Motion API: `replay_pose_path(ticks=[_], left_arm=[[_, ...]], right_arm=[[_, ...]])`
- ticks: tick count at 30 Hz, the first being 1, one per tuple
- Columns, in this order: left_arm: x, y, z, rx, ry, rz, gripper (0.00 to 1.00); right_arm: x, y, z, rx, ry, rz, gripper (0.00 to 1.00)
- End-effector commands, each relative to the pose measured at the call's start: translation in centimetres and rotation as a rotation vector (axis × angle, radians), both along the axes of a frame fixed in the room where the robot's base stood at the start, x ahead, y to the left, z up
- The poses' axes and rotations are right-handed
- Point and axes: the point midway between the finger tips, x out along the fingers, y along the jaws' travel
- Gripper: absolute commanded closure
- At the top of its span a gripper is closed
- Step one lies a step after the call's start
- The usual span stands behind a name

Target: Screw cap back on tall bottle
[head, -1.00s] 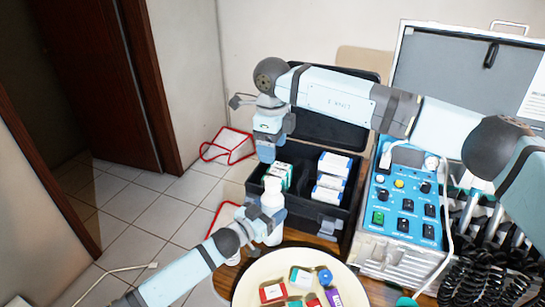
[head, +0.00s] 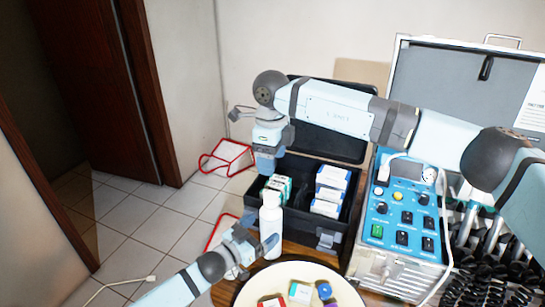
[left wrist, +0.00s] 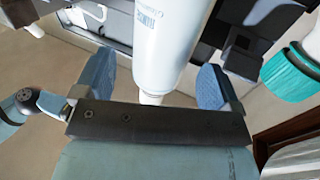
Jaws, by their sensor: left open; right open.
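The tall white bottle (head: 271,232) stands upright in front of the black case. Its narrower white top (head: 271,198) is in view, but I cannot tell whether this is the cap or the bare neck. My left gripper (head: 260,245) is open at the bottle's lower part. In the left wrist view the bottle (left wrist: 172,35) shows between and beyond the two spread blue fingers, with a gap on each side. My right gripper (head: 267,163) points down above the bottle, with clear space between them. Its fingertips are small, and anything between them is hidden.
The black case (head: 333,226) holds several small boxes. A cream round plate (head: 252,290) with coloured items lies in front. A blue control unit (head: 402,215) and coiled black hoses (head: 495,285) stand to the right. A teal cap (left wrist: 290,75) shows in the left wrist view.

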Motion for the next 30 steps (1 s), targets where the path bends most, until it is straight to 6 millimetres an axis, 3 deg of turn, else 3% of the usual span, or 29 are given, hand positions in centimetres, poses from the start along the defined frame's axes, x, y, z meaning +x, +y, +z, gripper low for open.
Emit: replay_pose_path(ticks=[3, 12, 27, 30], left_arm=[[-2.1, 2.5, -0.1, 0.004, 0.003, 0.005, 0.07], [-6.2, 6.0, 0.0, 0.000, 0.001, -0.001, 0.07], [-7.1, 6.8, 0.1, -0.001, -0.001, -0.002, 0.07], [-7.0, 6.8, 0.9, -0.001, -0.001, -0.002, 0.07]], right_arm=[[0.0, 0.0, 0.3, 0.000, 0.000, 0.000, 0.32], [0.0, 0.0, 0.5, 0.000, 0.000, 0.000, 0.32], [0.0, 0.0, 0.5, 0.000, 0.000, 0.000, 0.32], [0.0, 0.0, 1.3, 0.000, 0.000, 0.000, 0.32]])
